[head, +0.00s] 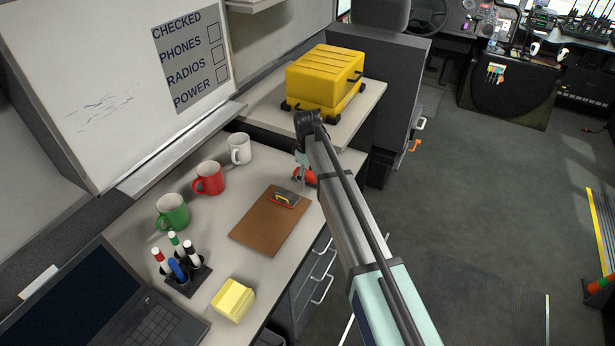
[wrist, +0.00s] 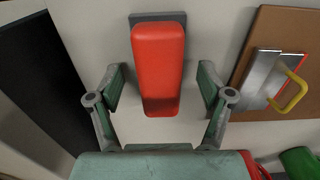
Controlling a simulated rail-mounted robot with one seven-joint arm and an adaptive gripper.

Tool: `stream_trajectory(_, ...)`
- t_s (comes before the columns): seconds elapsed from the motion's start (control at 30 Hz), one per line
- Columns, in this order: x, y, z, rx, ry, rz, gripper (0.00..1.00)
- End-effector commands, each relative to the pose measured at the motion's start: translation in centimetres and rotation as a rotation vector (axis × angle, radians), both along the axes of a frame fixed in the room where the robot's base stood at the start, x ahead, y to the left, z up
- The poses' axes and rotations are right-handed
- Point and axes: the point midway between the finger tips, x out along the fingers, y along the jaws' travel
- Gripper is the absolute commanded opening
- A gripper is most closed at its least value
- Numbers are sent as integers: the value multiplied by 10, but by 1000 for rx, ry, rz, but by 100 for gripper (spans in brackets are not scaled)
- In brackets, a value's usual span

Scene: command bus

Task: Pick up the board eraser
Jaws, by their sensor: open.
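The board eraser (wrist: 158,65), a red block with a grey strip along its far edge, lies on the pale desktop in the wrist view. In the head view a small red part (head: 309,178) shows beside my arm, most likely the eraser, mostly hidden. My gripper (wrist: 160,88) is open, with one finger on each side of the eraser and visible gaps between the fingers and its sides. I cannot tell how high the fingertips are above the desk. In the head view only a little of my gripper shows.
A brown clipboard (head: 265,228) with a metal clip lies close to the eraser. White (head: 239,149), red (head: 208,178) and green (head: 172,211) mugs stand along the whiteboard side. A marker holder (head: 187,278), yellow pad (head: 233,300), laptop (head: 100,300) and yellow case (head: 325,78) are also around.

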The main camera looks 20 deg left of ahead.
Motion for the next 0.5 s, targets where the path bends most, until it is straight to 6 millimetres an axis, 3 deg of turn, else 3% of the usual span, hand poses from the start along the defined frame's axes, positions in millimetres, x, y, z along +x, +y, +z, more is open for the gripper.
stream_trajectory(0.1,0,0,0,0,0,0,79)
stream_trajectory(0.2,0,0,0,0,0,0,44)
stream_trajectory(0.3,0,0,0,0,0,0,15)
stream_trajectory(0.5,0,0,0,0,0,0,15)
